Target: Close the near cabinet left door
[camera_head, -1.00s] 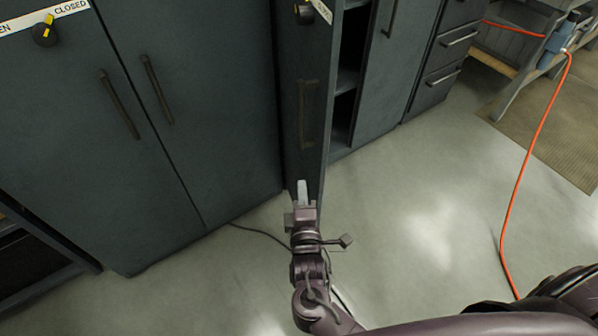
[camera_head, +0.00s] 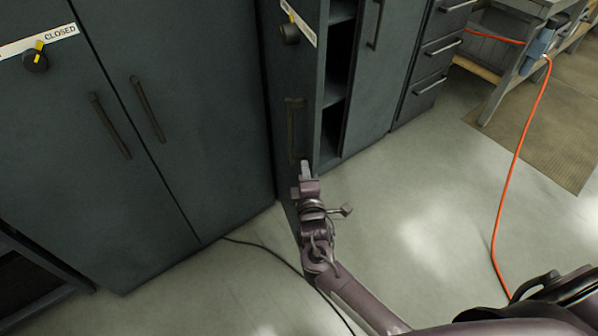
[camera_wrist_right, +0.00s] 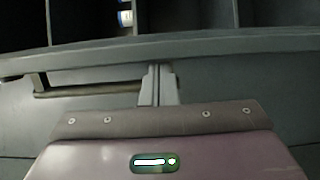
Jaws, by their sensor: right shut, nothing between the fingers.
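The open grey cabinet door (camera_head: 291,75) stands out from its cabinet in the head view, with a dark vertical handle (camera_head: 295,130) and a round black knob above it. In the right wrist view the door's edge (camera_wrist_right: 230,43) runs across, with the handle (camera_wrist_right: 85,89) left of the fingers. My right gripper (camera_head: 306,168) is shut and empty, its fingertips just right of the handle's lower end, close to the door. It also shows in the right wrist view (camera_wrist_right: 158,85). Whether the fingertips touch the door cannot be told. My left gripper is not in view.
A shut double-door cabinet (camera_head: 180,110) marked CLOSED stands at left. Open dark shelves (camera_head: 336,75) show behind the open door. Drawers (camera_head: 430,65) and a bench stand beyond. An orange cable (camera_head: 512,180) and a black cable (camera_head: 265,248) lie on the mostly clear floor.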

